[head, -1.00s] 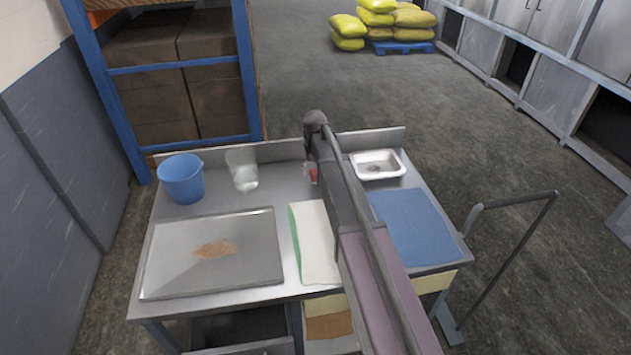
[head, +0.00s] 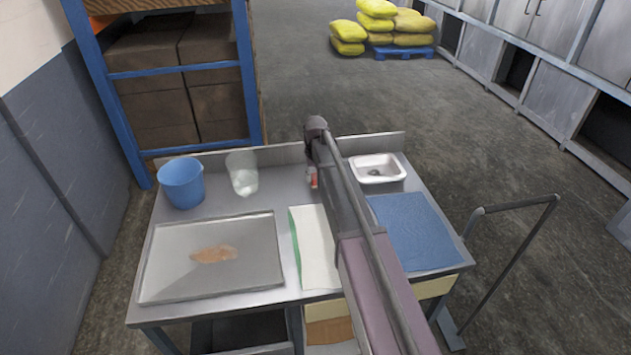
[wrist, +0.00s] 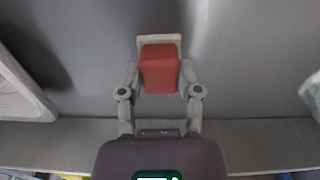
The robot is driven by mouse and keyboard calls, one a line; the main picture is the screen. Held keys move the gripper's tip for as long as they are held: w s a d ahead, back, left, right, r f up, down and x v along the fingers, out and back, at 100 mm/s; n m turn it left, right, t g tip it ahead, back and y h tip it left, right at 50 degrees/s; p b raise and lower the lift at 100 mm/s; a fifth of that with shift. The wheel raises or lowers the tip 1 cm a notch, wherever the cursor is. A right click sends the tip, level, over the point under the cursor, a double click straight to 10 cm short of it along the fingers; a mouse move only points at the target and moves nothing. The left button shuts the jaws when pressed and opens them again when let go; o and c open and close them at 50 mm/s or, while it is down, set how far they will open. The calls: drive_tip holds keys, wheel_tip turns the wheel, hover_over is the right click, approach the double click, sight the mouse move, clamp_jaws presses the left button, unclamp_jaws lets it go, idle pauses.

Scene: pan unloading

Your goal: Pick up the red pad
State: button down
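The red pad (wrist: 159,70) is a small block with a pale beige part showing at its far end in the wrist view. My gripper (wrist: 159,76) has one finger against each side of it, closed in on the pad. In the head view, the red pad (head: 313,183) is a small spot of red and white beside my arm, near the back of the steel table. My arm hides most of my gripper in that view. I cannot tell whether the pad rests on the table or is just above it.
On the table (head: 230,308) are a blue bucket (head: 182,184), a clear container (head: 242,175), a metal tray (head: 165,275), a white-and-green board (head: 314,250), a blue mat (head: 415,232) and a white basin (head: 378,160). A raised ledge (head: 280,153) runs along the back.

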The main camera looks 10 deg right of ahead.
sight(315, 176)
drive_tip(key=shift+r, duration=0.2)
idle(0.3)
wheel_tip(315, 176, up, 3)
drive_tip(key=p, duration=0.3)
drive_tip(key=s+d, duration=0.1)
drive_tip(key=s, duration=0.4)
drive_tip(key=s+d+r+p, duration=0.1)
drive_tip(key=s, duration=0.4)
drive_tip(key=s+d+p, duration=0.1)
drive_tip(key=s, duration=0.4)
drive_tip(key=shift+s+d+r, duration=0.25)
drive_tip(key=shift+s+r, duration=0.05)
drive_tip(key=shift+s, duration=0.05)
drive_tip(key=c, duration=1)
unclamp_jaws()
drive_tip(key=c, duration=0.3)
drive_tip(key=shift+a, duration=0.15)
